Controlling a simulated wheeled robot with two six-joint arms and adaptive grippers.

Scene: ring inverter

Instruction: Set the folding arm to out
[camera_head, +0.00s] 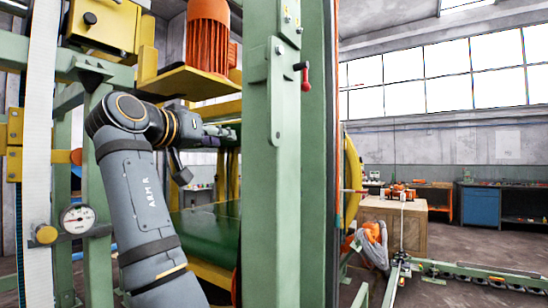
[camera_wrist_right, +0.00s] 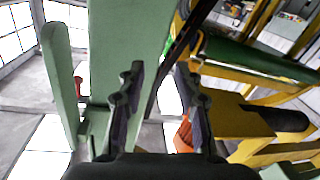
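A green bar (camera_head: 276,95) with a rounded lower end hangs along the face of the tall green post. It also shows in the right wrist view (camera_wrist_right: 58,85). It may be the folding arm; I cannot tell for sure. A lever with a red grip (camera_head: 305,78) is on the post's right side; a red grip also shows in the right wrist view (camera_wrist_right: 79,86). My right gripper (camera_head: 232,130) is left of the post, apart from the bar. In its wrist view the two fingers (camera_wrist_right: 158,75) stand apart with nothing between them. My left gripper is not in view.
The green post (camera_head: 262,220) stands close to my right gripper. An orange motor (camera_head: 208,35) sits on a yellow plate (camera_head: 190,82) above it. A green conveyor bed (camera_head: 210,225) lies below. A dial gauge (camera_head: 77,218) is at left. Open floor shows at right.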

